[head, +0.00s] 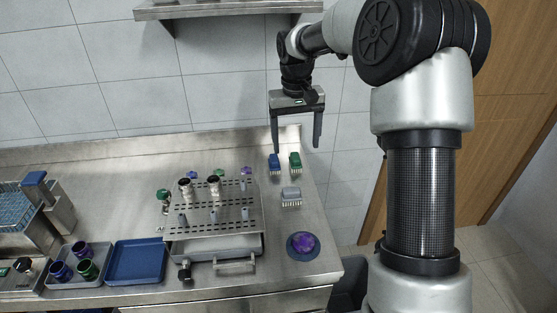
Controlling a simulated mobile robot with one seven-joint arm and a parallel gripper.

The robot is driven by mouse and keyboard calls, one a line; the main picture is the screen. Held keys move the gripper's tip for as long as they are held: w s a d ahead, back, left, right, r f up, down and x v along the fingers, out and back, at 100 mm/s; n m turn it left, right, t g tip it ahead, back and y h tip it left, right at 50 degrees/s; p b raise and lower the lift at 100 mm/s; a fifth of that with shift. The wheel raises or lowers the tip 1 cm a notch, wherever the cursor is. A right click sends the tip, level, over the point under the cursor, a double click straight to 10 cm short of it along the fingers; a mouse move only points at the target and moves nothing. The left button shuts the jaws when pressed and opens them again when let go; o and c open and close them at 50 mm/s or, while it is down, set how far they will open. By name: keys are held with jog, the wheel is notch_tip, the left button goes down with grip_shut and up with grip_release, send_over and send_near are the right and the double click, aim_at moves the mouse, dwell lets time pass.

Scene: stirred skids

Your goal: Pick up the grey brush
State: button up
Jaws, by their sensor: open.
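The grey brush (291,196) lies on the steel counter, right of the perforated rack, with its pale bristles toward the front. My gripper (296,150) is open and empty, pointing down. In the picture its fingertips are above and behind the grey brush, near the blue brush (274,163) and the green brush (295,162). I cannot tell its exact height over the counter. No finger appears to touch the grey brush.
A perforated steel rack (240,224) with several pegs and fittings stands left of the grey brush. A round dish with a purple thing (303,243) sits in front. A blue tray (136,261) and cups are farther left. A wall shelf (230,9) hangs above.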

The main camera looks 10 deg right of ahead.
send_over(292, 190)
notch_tip(292, 190, down, 5)
jog(key=shift+g+y, duration=0.3)
jog(key=f, duration=1.1)
jog(key=shift+w+d+p, duration=0.25)
jog(key=shift+w+p, duration=0.05)
jog(key=shift+p, duration=0.05)
jog(key=f, duration=0.3)
jog(key=f+p, duration=0.1)
jog(key=f, duration=0.1)
jog(key=shift+s+a+f, duration=0.2)
jog(key=shift+s+a, duration=0.05)
jog(key=shift+a, duration=0.05)
jog(key=shift+f, duration=0.5)
jog(key=c, duration=1.2)
notch_tip(292, 190, up, 10)
jog(key=shift+r+b, duration=0.1)
jog(key=shift+b, duration=0.35)
